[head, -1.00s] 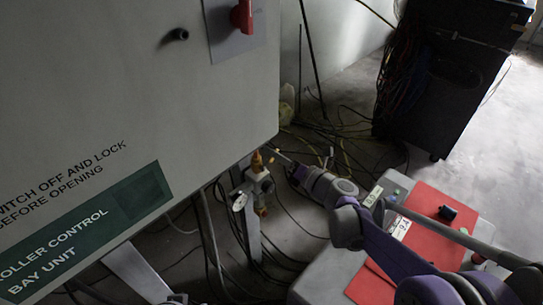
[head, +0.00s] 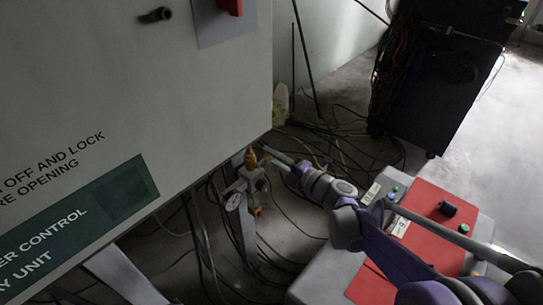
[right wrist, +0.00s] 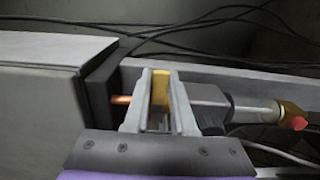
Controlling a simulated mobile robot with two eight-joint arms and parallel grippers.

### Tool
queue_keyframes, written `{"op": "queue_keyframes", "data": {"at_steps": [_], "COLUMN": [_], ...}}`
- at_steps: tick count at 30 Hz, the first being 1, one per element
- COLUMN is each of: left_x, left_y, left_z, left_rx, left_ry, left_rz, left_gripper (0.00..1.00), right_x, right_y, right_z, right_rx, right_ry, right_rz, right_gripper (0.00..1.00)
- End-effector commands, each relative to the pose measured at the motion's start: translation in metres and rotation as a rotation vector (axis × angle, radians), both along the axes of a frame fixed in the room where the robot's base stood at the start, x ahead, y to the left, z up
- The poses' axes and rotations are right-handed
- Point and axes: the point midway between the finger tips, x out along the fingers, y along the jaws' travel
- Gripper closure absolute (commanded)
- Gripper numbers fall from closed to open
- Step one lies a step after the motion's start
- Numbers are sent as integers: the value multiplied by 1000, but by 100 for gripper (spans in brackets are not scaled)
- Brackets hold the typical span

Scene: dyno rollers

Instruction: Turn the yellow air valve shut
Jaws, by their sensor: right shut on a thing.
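In the right wrist view, my right gripper (right wrist: 160,100) is shut on the yellow handle (right wrist: 160,88), which shows between the two pale fingers. A dark fitting and a copper-coloured stub lie beside the fingers. Part of the handle is hidden by the fingers. My left gripper is in no view.
The grey cabinet (head: 120,80) with a red switch (head: 231,6) fills the left. A light box with a red top (head: 425,215) lies under my right arm. A black rack (head: 440,80) stands at the back right. Cables cover the floor.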

Motion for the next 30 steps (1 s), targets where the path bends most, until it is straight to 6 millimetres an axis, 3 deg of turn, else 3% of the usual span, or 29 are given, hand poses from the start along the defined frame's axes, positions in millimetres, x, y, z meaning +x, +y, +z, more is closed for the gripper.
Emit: {"op": "queue_keyframes", "data": {"at_steps": [16, 17, 21, 30], "left_x": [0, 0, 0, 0], "left_y": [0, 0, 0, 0], "left_z": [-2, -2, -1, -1], "left_rx": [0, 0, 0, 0], "left_ry": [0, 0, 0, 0], "left_rz": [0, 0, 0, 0], "left_gripper": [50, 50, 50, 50], "right_x": [-1, -1, 0, -1], "right_y": [0, 0, 0, 0], "right_z": [-2, -2, -2, -2], "right_rx": [16, 16, 17, 18], "right_ry": [19, 19, 18, 18], "right_rz": [0, 0, 0, 0], "right_gripper": [100, 75, 49, 46]}}
